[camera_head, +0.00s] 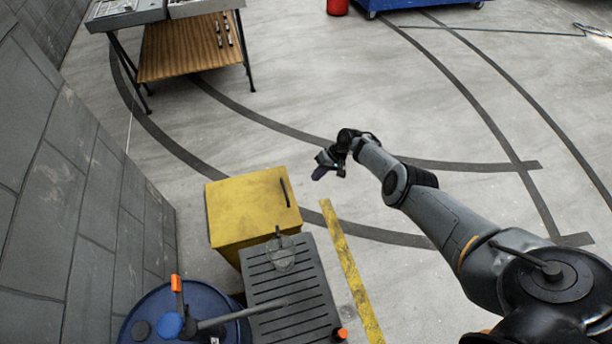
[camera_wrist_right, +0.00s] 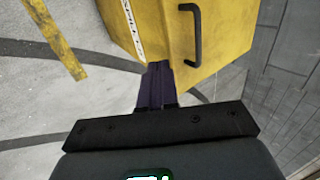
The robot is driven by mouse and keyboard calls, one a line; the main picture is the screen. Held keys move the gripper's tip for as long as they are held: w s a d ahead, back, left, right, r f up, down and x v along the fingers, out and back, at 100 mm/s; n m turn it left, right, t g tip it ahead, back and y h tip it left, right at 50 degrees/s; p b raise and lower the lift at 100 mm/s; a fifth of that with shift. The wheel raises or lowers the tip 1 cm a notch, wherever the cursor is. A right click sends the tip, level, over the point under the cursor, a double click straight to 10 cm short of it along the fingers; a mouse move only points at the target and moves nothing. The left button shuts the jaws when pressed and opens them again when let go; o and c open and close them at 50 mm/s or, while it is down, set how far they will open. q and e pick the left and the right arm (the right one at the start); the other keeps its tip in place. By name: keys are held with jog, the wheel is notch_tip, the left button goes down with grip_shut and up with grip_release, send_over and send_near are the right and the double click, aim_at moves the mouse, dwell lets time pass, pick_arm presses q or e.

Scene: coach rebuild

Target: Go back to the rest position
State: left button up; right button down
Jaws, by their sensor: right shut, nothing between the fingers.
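My right arm (camera_head: 440,210) reaches in from the lower right in the head view. My right gripper (camera_head: 318,174) hangs over the bare floor, to the right of the yellow cabinet (camera_head: 245,205) and apart from it in that view. In the right wrist view the right gripper's fingers (camera_wrist_right: 155,84) are together with nothing between them. They point toward the yellow cabinet (camera_wrist_right: 225,35), whose black handle (camera_wrist_right: 194,38) shows just beyond them. My left gripper does not show in either view.
A dark slatted grate (camera_head: 290,295) and a blue drum (camera_head: 165,310) stand beside the cabinet. A yellow floor strip (camera_head: 350,270) runs nearby. A workbench (camera_head: 190,45) stands at the back left, near the grey wall (camera_head: 60,190). The middle floor is clear.

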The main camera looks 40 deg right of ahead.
jog(key=s+f+g, duration=0.2)
jog(key=s+f, duration=0.5)
jog(key=s, duration=0.3)
jog(key=s+f+g, duration=0.2)
jog(key=s+f, duration=0.5)
jog(key=s, duration=0.3)
jog(key=s+d+f+n+g+h, duration=0.1)
jog(key=s+d+f+n+h, duration=0.15)
jog(key=s, duration=0.45)
jog(key=s+d+f+n+g+h, duration=0.1)
jog(key=s+g+h, duration=0.15)
jog(key=s, duration=0.45)
jog(key=w+a+r+n+t+h, duration=0.1)
jog(key=w+a+r+n+t, duration=0.15)
jog(key=a+r, duration=0.9)
jog(key=w+a+r+n+t, duration=0.1)
jog(key=a+r+n+t, duration=0.15)
jog(key=a+r, duration=0.9)
jog(key=w+a+r+t+p, duration=0.1)
jog(key=a+r+p, duration=0.1)
jog(key=r+p, duration=1.1)
jog(key=w+a+r+t+p, duration=0.1)
jog(key=a+r+t+p, duration=0.1)
jog(key=r+p, duration=1.1)
notch_tip(320, 180, up, 10)
jog(key=shift+w+a+f+m, duration=0.2)
jog(key=shift+w+a+m, duration=0.15)
jog(key=shift+a, duration=0.45)
